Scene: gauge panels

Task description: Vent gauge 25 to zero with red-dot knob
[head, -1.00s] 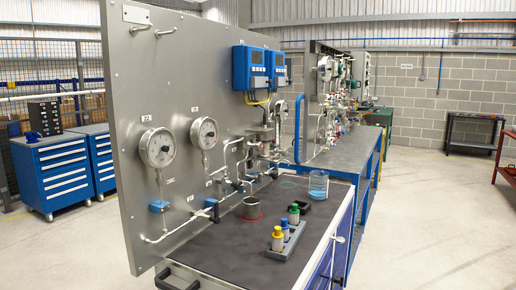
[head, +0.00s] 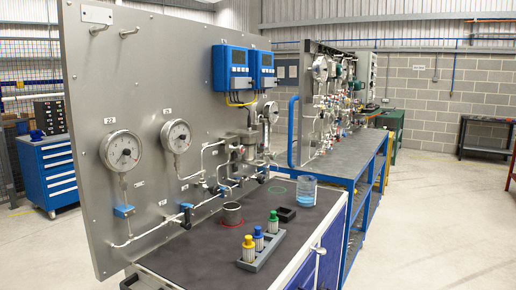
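Two round white dial gauges are mounted on the grey upright panel (head: 145,75). The left gauge (head: 122,151) has a label that reads 22. The right gauge (head: 176,136) has a small label above it that I cannot read surely. Thin tubing runs down from them to a blue fitting (head: 124,211) and a dark valve handle (head: 186,215) low on the panel. I cannot make out a red dot on any knob at this distance. Neither of my grippers is in view.
Floor at the right is open.

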